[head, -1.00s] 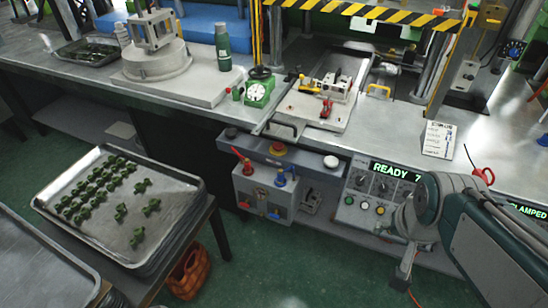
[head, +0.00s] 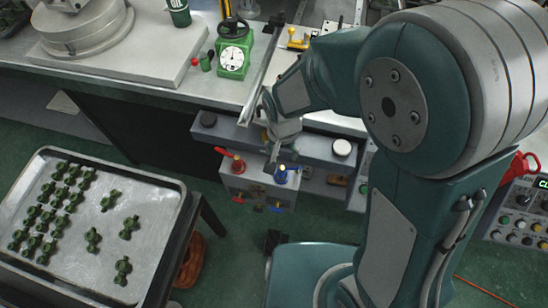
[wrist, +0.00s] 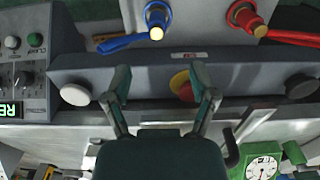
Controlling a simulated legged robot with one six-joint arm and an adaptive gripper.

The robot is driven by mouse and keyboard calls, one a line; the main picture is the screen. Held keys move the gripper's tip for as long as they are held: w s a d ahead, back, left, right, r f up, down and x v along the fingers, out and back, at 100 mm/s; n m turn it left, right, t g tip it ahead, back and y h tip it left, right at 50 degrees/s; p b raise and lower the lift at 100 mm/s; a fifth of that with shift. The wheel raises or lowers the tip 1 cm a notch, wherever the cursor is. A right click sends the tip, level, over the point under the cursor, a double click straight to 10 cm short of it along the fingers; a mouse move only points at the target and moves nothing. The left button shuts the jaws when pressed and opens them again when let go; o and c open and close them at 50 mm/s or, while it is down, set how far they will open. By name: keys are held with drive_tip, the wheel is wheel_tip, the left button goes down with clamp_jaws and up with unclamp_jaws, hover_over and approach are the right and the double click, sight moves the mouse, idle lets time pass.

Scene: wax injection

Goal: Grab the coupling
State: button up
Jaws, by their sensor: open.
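Several small green parts that look like couplings (head: 122,268) lie in the metal tray (head: 160,205) at the lower left of the head view. Some are packed close together on the tray's left side, and a few lie apart towards the right. I cannot tell which one is meant. My gripper (wrist: 160,72) is open and empty in the wrist view, its two fingers spread in front of the machine's front panel. In the head view my arm reaches over the workbench front, right of the tray and away from it.
A valve box with a red handle (head: 230,160) and a blue handle (head: 281,173) sits under the bench edge near my gripper. A green dial gauge (head: 234,52) stands on the bench. An orange basket (head: 190,262) is beside the tray stand. Green floor is open between.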

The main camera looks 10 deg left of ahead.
sight(282, 168)
drive_tip(key=f, duration=0.2)
drive_tip(key=d+f, duration=0.1)
drive_tip(key=f, duration=0.1)
drive_tip(key=shift+s+f, duration=0.15)
drive_tip(key=shift+f, duration=0.2)
drive_tip(key=f, duration=0.2)
drive_tip(key=a+f, duration=0.1)
drive_tip(key=f, duration=0.1)
drive_tip(key=shift+f, duration=0.4)
drive_tip(key=shift+d+f, duration=0.2)
drive_tip(key=shift+f, duration=0.35)
clamp_jaws()
